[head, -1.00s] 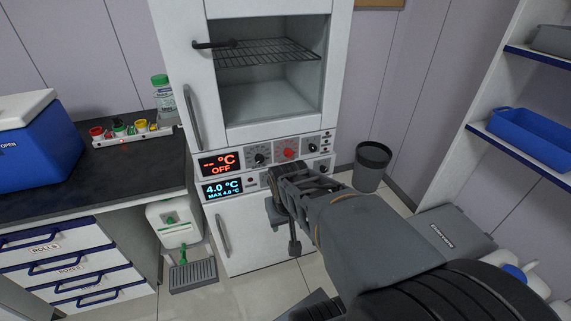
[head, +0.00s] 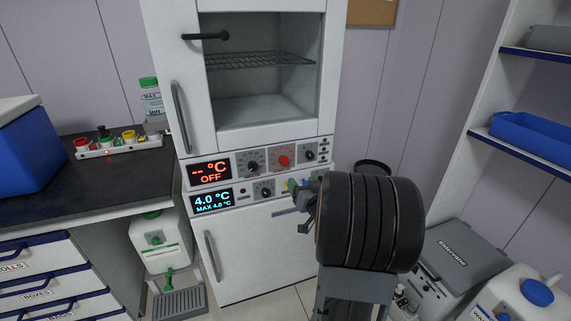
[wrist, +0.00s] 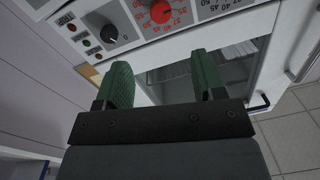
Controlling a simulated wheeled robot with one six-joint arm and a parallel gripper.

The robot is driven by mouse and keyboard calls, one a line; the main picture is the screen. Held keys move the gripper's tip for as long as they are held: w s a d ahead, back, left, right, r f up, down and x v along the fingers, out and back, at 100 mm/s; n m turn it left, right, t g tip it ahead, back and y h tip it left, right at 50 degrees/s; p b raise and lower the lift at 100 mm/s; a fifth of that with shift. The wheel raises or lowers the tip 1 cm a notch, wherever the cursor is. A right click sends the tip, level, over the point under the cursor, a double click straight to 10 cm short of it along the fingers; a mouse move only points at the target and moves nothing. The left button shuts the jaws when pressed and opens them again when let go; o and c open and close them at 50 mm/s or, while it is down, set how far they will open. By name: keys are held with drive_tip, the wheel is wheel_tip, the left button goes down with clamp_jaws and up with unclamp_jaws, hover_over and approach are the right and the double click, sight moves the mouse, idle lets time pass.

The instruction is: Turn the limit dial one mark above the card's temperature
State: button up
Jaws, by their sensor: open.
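A red dial (head: 284,160) sits on the upper control panel of the white cabinet, with a larger black dial (head: 253,168) to its left and a small black knob (head: 309,155) to its right. The wrist view shows the red dial (wrist: 160,12) at the top edge, partly cut off, with numbers around it, and a black knob (wrist: 109,33) beside it. My gripper (head: 298,188) is in front of the lower panel, below the red dial, partly hidden by my arm. Its green fingers (wrist: 165,62) are apart and empty. I cannot make out a temperature card.
The upper display (head: 209,172) reads "-- °C OFF"; the lower display (head: 212,200) reads 4.0 °C, MAX 4.0 °C. Another dial (head: 264,193) is on the lower panel. A worktop (head: 95,175) stands left, shelves (head: 500,140) right, and a grey box (head: 462,250) on the floor.

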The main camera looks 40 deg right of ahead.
sight(285, 162)
drive_tip(key=x, duration=1.3)
drive_tip(key=shift+w+d, duration=0.1)
drive_tip(key=shift+w, duration=0.15)
drive_tip(key=shift+c, duration=0.3)
drive_tip(key=c, duration=0.9)
drive_tip(key=shift+o, duration=0.2)
drive_tip(key=shift+m, duration=0.3)
drive_tip(key=shift+m+p, duration=0.3)
drive_tip(key=shift+m, duration=2.3)
